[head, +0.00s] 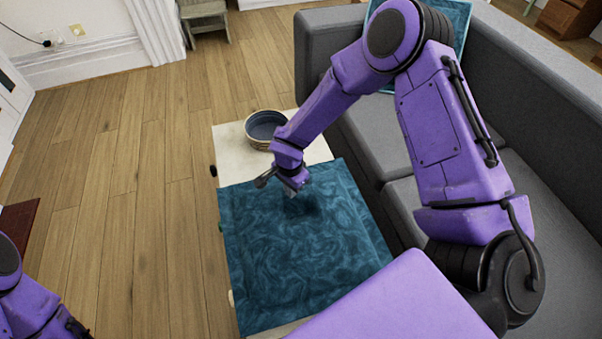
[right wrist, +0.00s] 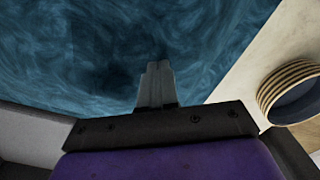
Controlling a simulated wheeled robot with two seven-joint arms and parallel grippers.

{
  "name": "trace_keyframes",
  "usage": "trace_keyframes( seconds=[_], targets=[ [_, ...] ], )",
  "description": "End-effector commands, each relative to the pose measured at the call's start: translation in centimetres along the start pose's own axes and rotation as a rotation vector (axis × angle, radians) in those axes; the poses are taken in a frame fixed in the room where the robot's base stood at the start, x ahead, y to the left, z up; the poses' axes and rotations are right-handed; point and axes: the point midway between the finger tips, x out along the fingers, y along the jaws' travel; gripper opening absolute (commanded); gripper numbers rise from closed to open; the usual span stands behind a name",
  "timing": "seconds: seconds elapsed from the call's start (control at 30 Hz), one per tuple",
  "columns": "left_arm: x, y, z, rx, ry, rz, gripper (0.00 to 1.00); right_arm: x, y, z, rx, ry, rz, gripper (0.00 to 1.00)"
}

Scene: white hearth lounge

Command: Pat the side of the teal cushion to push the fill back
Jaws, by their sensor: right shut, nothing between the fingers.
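The teal cushion (head: 300,255) is a flat square with a swirled pattern, lying on a low cream table (head: 228,150) in the head view. It fills the upper part of the right wrist view (right wrist: 120,50). My right gripper (head: 294,190) is shut and empty, over the cushion's far edge. Its closed fingers show in the right wrist view (right wrist: 155,85), with a dark shadow on the cushion beside them. I cannot tell whether the fingertips touch the cloth. My left arm shows at the lower left of the head view, but its fingers are not visible.
A striped round bowl (head: 265,128) stands on the table just beyond the cushion. A grey sofa (head: 375,140) runs along the right, with another teal cushion (head: 455,18) on it. Wooden floor (head: 130,180) lies clear at the left. A small stool (head: 205,15) stands at the back.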

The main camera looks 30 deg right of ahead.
Motion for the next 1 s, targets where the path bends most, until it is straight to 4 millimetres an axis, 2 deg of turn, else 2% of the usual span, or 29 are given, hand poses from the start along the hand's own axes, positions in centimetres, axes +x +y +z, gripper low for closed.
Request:
trace_keyframes(
  seconds=[0.1,0.73,0.83,1.0],
  targets=[
    [-0.5,-0.1,-0.2,0.000,0.000,0.000,0.24,-0.5,0.0,0.0,0.000,0.000,0.000,0.00],
    [-7.6,-0.7,-3.1,0.000,0.000,0.000,0.24,-8.4,0.0,0.0,0.000,-0.001,0.000,0.00],
    [-8.3,-0.7,-3.4,0.000,0.000,0.000,0.24,-9.1,0.0,0.0,0.001,-0.001,0.001,0.00],
    [-8.2,-0.7,-3.4,0.000,0.000,0.000,0.24,-9.1,0.0,0.0,0.001,0.000,0.001,0.00]
  ],
)
